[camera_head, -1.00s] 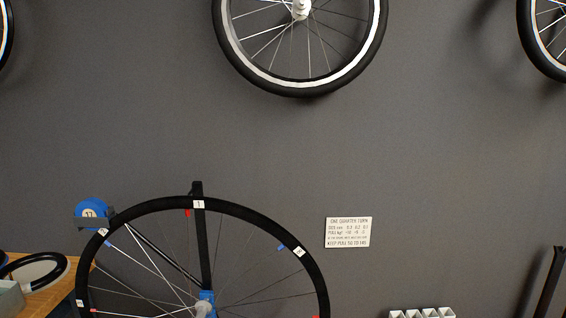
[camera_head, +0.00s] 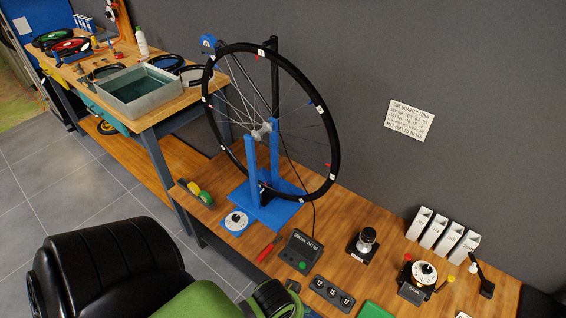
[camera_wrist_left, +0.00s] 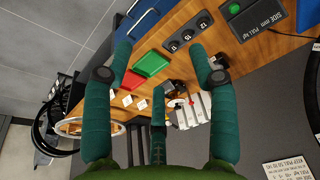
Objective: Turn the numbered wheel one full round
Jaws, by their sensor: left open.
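The numbered wheel (camera_head: 299,80) has a black rim with small white number tags and thin spokes. It stands upright in a blue truing stand (camera_head: 249,160) on the wooden bench, in the head view. A tag at the top of the rim appears to read 1. My left gripper (camera_wrist_left: 161,48) has green fingers spread apart with nothing between them, over the bench in the left wrist view. My green and black left arm shows at the bottom of the head view, well in front of the wheel and apart from it. My right gripper is not in view.
A grey display box (camera_head: 299,250), a block numbered 12, 15, 17 (camera_head: 332,294), a red-handled tool (camera_head: 268,247) and a round dial (camera_head: 236,221) lie before the stand. White holders (camera_head: 440,233) stand right. A water tub (camera_head: 146,92) sits on the left bench.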

